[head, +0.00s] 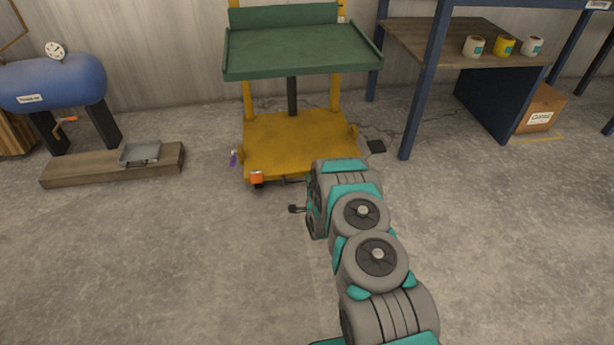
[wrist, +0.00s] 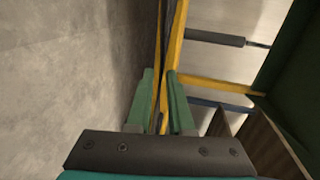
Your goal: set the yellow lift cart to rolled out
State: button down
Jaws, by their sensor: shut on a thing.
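The yellow lift cart (head: 295,137) stands against the back wall in the head view. It has a low yellow base, a dark central column and a raised green top tray (head: 300,52). A small orange part (head: 256,177) sits at its front left corner. My arm reaches to the base's front edge, and its wrist hides the front right corner. In the wrist view my gripper (wrist: 161,74) has its two green fingers close on either side of a thin yellow part of the cart (wrist: 164,64). The exact part held is hard to tell. The fingertips are hidden in the head view.
A blue tank (head: 54,82) stands at left behind a wooden plank (head: 112,166) with a grey tray on it. Dark cables lie behind the cart. The floor in front is clear.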

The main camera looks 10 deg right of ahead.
jog(key=s, duration=0.6)
jog(key=shift+s+f, duration=0.2)
jog(key=shift+s, duration=0.15)
jog(key=c, duration=0.8)
grip_release()
jog(key=shift+r, duration=0.1)
jog(key=s, duration=0.2)
jog(key=s+r, duration=0.1)
jog(key=s, duration=0.2)
jog(key=s+p, duration=0.1)
jog(key=s, duration=0.1)
jog(key=shift+s+r, duration=0.25)
jog(key=shift+s, duration=0.05)
